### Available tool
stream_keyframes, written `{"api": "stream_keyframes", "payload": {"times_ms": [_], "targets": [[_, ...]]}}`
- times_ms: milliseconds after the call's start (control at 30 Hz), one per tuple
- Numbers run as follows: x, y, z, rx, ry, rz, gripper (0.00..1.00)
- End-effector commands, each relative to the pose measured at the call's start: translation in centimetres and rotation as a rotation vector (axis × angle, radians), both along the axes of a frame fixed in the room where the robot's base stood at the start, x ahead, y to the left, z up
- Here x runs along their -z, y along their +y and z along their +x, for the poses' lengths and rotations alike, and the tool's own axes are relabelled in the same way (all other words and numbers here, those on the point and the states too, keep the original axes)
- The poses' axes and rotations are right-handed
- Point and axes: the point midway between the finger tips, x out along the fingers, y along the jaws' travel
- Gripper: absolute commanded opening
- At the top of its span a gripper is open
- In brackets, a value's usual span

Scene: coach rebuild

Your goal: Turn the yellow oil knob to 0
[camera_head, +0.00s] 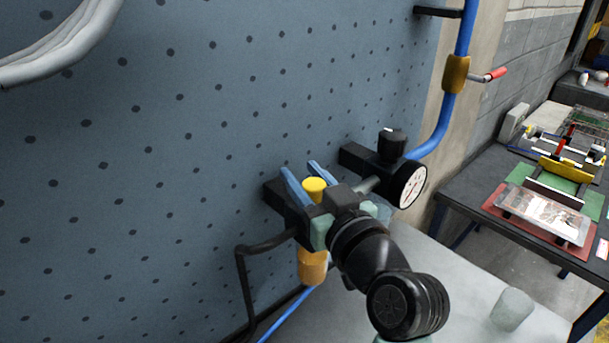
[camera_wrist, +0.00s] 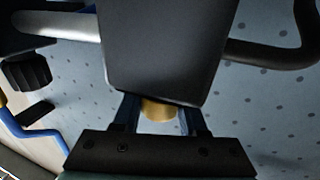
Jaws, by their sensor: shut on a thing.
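The yellow oil knob (camera_head: 314,187) sits on top of a black lubricator body (camera_head: 280,201) on the pegboard wall, with an amber bowl (camera_head: 312,266) hanging below. My gripper (camera_head: 301,177) has its two blue fingers on either side of the knob and is shut on it. In the wrist view the knob (camera_wrist: 158,109) shows between the fingers, partly covered by the black body (camera_wrist: 165,45). I cannot see any scale or number on the knob, so its setting cannot be read.
A black regulator knob (camera_head: 392,143) and a round white gauge (camera_head: 411,186) stand just right of my gripper. A blue pipe (camera_head: 446,125) with a red-handled valve (camera_head: 496,74) runs up beside them. A black hose (camera_head: 243,275) hangs at left. A cluttered workbench (camera_head: 482,181) stands at right.

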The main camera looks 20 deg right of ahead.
Motion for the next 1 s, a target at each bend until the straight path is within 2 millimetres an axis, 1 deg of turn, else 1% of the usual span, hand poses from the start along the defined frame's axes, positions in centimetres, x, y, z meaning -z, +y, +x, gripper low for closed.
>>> {"api": "stream_keyframes", "payload": {"times_ms": [600, 767, 1000], "targets": [[-0.05, -0.04, 0.0, 0.041, 0.001, 0.0, 0.0], [-0.17, -0.18, -0.01, 0.095, 0.001, -0.001, 0.0], [-0.28, -0.5, -0.03, 0.224, 0.002, -0.002, 0.0]]}}
